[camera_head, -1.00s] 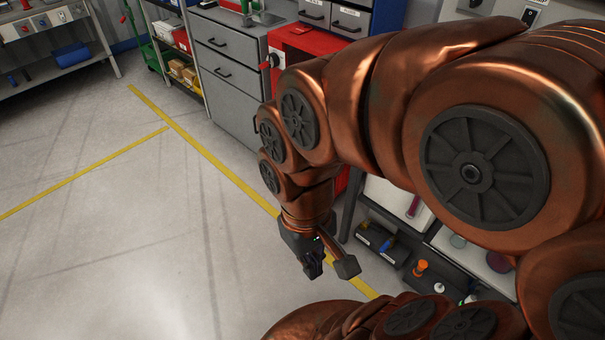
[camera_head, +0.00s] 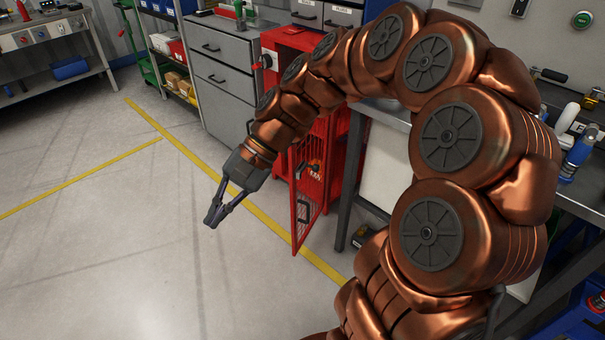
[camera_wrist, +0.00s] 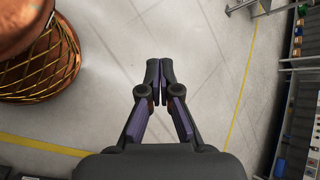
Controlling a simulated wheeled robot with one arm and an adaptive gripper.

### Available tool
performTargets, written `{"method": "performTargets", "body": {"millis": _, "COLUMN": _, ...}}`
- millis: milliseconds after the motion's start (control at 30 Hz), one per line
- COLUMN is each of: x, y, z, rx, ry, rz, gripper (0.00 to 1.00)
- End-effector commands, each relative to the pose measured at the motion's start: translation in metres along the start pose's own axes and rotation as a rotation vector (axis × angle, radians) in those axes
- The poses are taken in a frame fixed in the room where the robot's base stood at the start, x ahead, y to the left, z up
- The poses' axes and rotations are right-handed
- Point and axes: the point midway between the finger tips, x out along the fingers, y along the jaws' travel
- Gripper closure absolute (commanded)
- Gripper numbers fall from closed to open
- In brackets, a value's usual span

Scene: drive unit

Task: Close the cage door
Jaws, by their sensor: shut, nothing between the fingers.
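The red cage door (camera_head: 307,200) has a mesh panel and a red frame, and it stands swung open from the red cage (camera_head: 345,150) in the head view. The cage is partly hidden behind my arm. My gripper (camera_head: 213,216) is out over the floor, to the left of the door and apart from it. In the wrist view my gripper (camera_wrist: 160,68) has its fingertips together with only floor beyond them. The door cannot be made out in the wrist view.
A grey drawer cabinet (camera_head: 228,75) stands left of the cage, and a workbench (camera_head: 575,150) with tools is at the right. A yellow floor line (camera_head: 230,180) runs past the door. The floor at left is clear.

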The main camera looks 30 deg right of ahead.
Motion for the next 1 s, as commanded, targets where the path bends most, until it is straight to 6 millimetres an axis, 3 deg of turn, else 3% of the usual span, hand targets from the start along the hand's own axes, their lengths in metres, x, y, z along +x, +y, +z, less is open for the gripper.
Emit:
{"method": "performTargets", "body": {"millis": 33, "x": 0.003, "y": 0.001, "z": -0.025, "rx": 0.053, "ry": -0.017, "rz": -0.062, "gripper": 1.0}}
{"method": "performTargets", "body": {"millis": 267, "x": -0.026, "y": -0.006, "z": -0.117, "rx": 0.301, "ry": -0.084, "rz": -0.356, "gripper": 1.0}}
{"method": "performTargets", "body": {"millis": 467, "x": -0.064, "y": 0.021, "z": -0.21, "rx": 0.523, "ry": -0.136, "rz": -0.616, "gripper": 1.0}}
{"method": "performTargets", "body": {"millis": 667, "x": -0.107, "y": 0.086, "z": -0.306, "rx": 0.745, "ry": -0.172, "rz": -0.884, "gripper": 1.0}}
{"method": "performTargets", "body": {"millis": 800, "x": -0.134, "y": 0.152, "z": -0.365, "rx": 0.889, "ry": -0.185, "rz": -1.063, "gripper": 1.0}}
{"method": "performTargets", "body": {"millis": 1000, "x": -0.159, "y": 0.231, "z": -0.415, "rx": 1.028, "ry": -0.193, "rz": -1.246, "gripper": 1.0}}
